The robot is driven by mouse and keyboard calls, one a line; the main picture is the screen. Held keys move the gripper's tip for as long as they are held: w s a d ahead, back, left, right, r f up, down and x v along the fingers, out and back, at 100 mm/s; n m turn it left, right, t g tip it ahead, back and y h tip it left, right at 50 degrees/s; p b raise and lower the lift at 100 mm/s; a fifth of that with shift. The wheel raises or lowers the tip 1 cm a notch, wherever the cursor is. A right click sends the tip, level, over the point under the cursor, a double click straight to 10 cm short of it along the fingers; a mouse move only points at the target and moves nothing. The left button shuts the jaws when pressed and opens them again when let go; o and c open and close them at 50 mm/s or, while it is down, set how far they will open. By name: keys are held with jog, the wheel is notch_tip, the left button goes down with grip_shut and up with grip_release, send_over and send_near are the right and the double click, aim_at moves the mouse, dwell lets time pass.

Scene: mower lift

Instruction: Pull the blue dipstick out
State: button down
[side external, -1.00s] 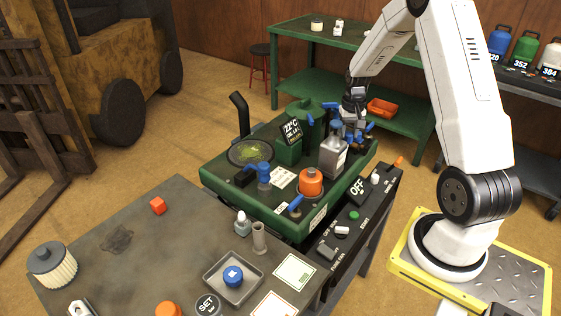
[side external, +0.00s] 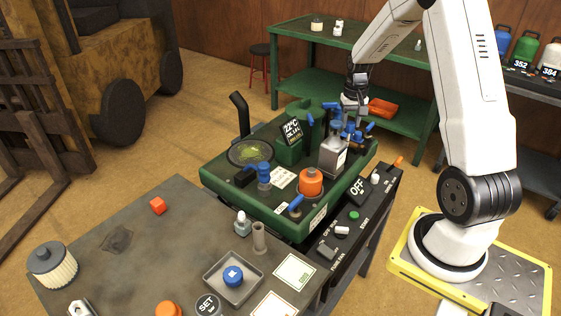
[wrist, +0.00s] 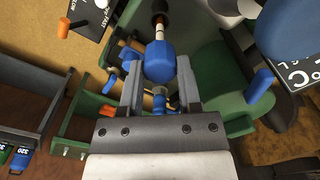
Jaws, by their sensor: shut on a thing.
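The blue dipstick (wrist: 160,62) shows in the wrist view as a blue handle between my gripper's fingers. A thin pale rod runs from it toward a dark, orange-ringed part. My gripper (wrist: 160,75) is shut on the handle. In the side view, my gripper (side external: 350,108) is above the back right of the green machine (side external: 225,190), with a blue handle (side external: 331,105) at its left. The lower end of the rod is hidden, so I cannot tell whether it is clear of its tube.
An orange cap (side external: 311,182) and a black display (side external: 292,132) are also on the machine. A green bench (side external: 300,35) stands behind.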

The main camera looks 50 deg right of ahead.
notch_tip(320, 180, up, 10)
dwell(1.1)
jog(key=shift+f, duration=0.1)
dwell(0.4)
